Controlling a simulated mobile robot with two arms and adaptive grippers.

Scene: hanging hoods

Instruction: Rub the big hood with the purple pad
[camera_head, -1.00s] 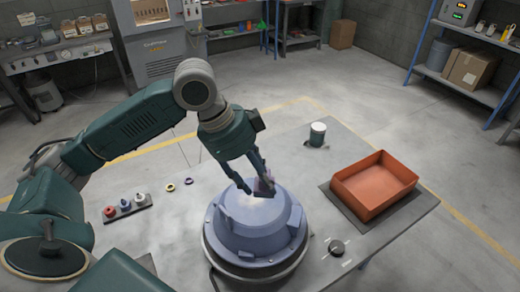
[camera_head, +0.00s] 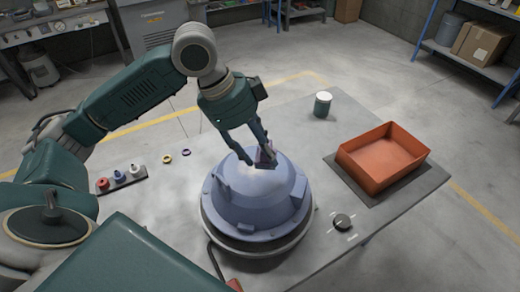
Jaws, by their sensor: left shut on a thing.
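The big hood (camera_head: 252,199) is a blue-grey dome on a round base at the middle of the table. My left gripper (camera_head: 258,162) reaches down from above and is shut on the small dark purple pad (camera_head: 266,156). The pad is at the upper part of the dome and appears to touch it; the fingers partly hide the contact. A pale patch shows on the dome just below the fingers. My right gripper is not in view.
An orange bin (camera_head: 383,157) stands on a dark mat at the right. A rack with small parts (camera_head: 121,179) and two rings lie left.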

